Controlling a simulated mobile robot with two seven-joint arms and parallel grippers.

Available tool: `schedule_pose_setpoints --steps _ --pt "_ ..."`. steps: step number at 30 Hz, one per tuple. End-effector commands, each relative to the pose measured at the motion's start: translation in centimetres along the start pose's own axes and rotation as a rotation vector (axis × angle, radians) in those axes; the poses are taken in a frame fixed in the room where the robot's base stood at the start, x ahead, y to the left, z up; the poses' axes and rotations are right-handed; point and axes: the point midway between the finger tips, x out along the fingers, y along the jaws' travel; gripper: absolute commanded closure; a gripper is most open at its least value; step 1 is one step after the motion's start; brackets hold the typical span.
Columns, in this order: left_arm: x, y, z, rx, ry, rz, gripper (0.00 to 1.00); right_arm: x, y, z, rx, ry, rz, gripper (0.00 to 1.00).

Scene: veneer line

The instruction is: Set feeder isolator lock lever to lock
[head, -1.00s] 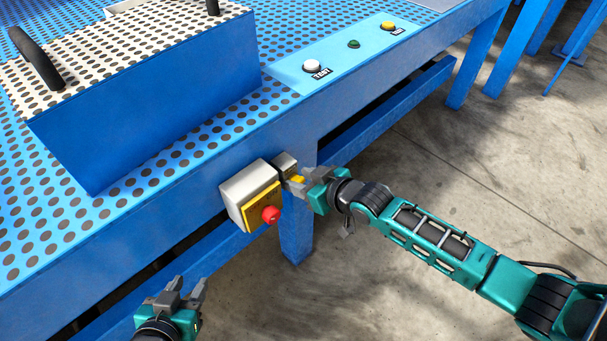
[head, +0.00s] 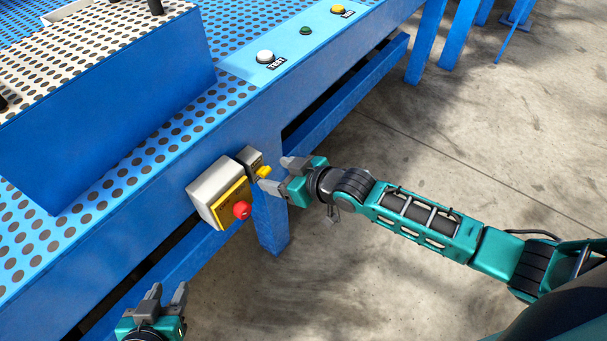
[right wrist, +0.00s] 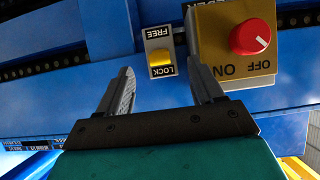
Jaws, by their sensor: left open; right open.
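The lock lever (head: 263,171) is a small yellow handle on a narrow grey plate (head: 249,157) beside the isolator box. In the right wrist view the lever (right wrist: 161,63) shows at the LOCK end of its plate, with FREE at the other end; the lettering is upside down. My right gripper (head: 284,175) is open just in front of the lever, apart from it. In the right wrist view its fingers (right wrist: 164,88) are spread below the plate, with nothing between them. My left gripper (head: 167,294) is open and empty at the lower left.
The isolator box (head: 217,190) has a yellow face and a red knob (head: 242,210), close left of the lever. The knob also shows in the right wrist view (right wrist: 250,37). A blue table leg (head: 270,225) stands below. The floor to the right is clear.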

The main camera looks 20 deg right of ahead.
Motion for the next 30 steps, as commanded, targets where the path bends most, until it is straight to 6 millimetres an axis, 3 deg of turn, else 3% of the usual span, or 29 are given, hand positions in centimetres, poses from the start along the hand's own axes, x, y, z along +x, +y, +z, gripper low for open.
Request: schedule_pose_setpoints --steps 6,12,18,30 --pt "-0.7 -0.1 -1.2 0.001 0.004 0.0 0.57 -5.2 0.0 -0.1 -0.001 -0.003 -0.001 0.34" --pt "-0.9 -0.1 -1.6 0.001 0.007 -0.001 0.57 -8.3 0.0 0.0 -0.001 -0.003 0.0 0.34" --pt "-0.9 -0.1 -1.8 0.001 0.009 -0.001 0.57 -9.5 0.0 0.0 0.0 -0.001 -0.001 0.34" --pt "-0.9 -0.2 -1.7 0.001 0.008 -0.002 0.57 -9.5 0.0 0.0 0.0 0.0 0.0 0.34"
